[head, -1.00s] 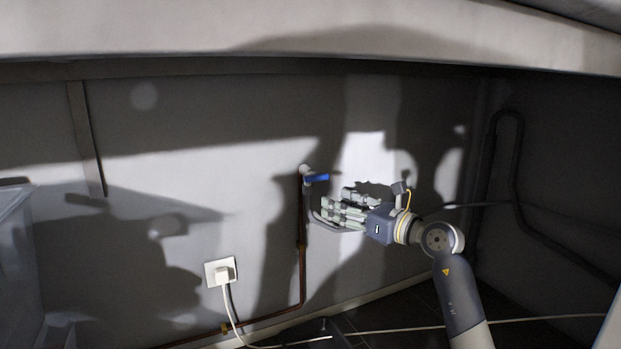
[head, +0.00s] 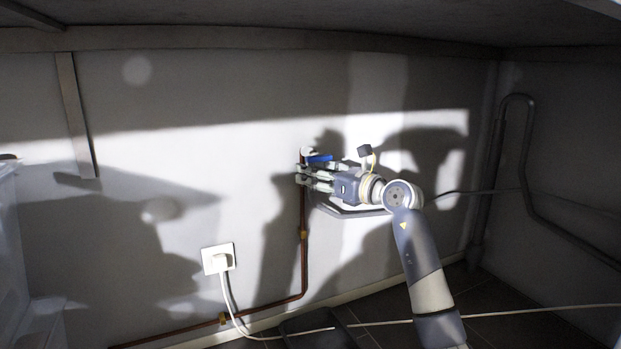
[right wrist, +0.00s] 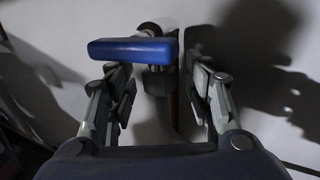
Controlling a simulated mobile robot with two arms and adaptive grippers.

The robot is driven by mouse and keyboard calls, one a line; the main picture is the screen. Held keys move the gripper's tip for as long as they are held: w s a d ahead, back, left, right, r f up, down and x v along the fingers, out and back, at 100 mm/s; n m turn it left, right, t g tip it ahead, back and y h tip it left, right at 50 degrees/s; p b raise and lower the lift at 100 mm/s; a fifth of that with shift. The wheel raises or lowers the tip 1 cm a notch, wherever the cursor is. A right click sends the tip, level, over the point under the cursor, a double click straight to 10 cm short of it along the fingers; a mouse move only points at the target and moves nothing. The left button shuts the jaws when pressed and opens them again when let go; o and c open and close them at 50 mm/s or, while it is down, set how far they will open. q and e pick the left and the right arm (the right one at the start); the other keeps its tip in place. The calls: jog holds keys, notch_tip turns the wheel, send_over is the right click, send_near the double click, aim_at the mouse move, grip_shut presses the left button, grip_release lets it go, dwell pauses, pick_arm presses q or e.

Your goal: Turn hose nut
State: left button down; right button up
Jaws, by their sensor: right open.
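A wall valve with a blue lever (head: 319,158) sits at the top of a copper pipe. The lever also shows in the right wrist view (right wrist: 133,50), crossing in front of the valve. Below it, a dark hose nut (right wrist: 157,82) shows between my fingers, partly in shadow. The grey hose (head: 345,212) hangs below and loops right. My right gripper (head: 299,176) is at the valve, just below the lever. It is open, with one finger on each side of the nut; I cannot tell whether either touches it. My left gripper is not in view.
A copper pipe (head: 303,262) runs down the wall and along the floor. A white socket with a plug (head: 218,259) is at lower left, its cable trailing over the floor. The counter's underside (head: 250,39) limits room above. A dark pipe (head: 525,150) stands at right.

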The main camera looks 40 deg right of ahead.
jog(key=shift+w, duration=0.8)
jog(key=shift+c, duration=0.4)
jog(key=shift+a, duration=0.1)
jog(key=c, duration=1)
jog(key=shift+o, duration=0.2)
jog(key=shift+n+y, duration=0.5)
jog(key=shift+y, duration=0.3)
jog(key=n+y+p, duration=0.1)
jog(key=y, duration=0.1)
jog(key=n+g+y+p, duration=0.1)
jog(key=n+y+p, duration=0.1)
jog(key=shift+r+g+y, duration=0.2)
jog(key=shift+g+y, duration=0.1)
jog(key=shift+y, duration=0.1)
jog(key=n+g+y+p, duration=0.1)
jog(key=n+y+p, duration=0.1)
jog(key=shift+p, duration=0.35)
jog(key=shift+f+n+g+y+p, duration=0.15)
jog(key=shift+n+g+y+p, duration=0.55)
jog(key=shift+y, duration=0.3)
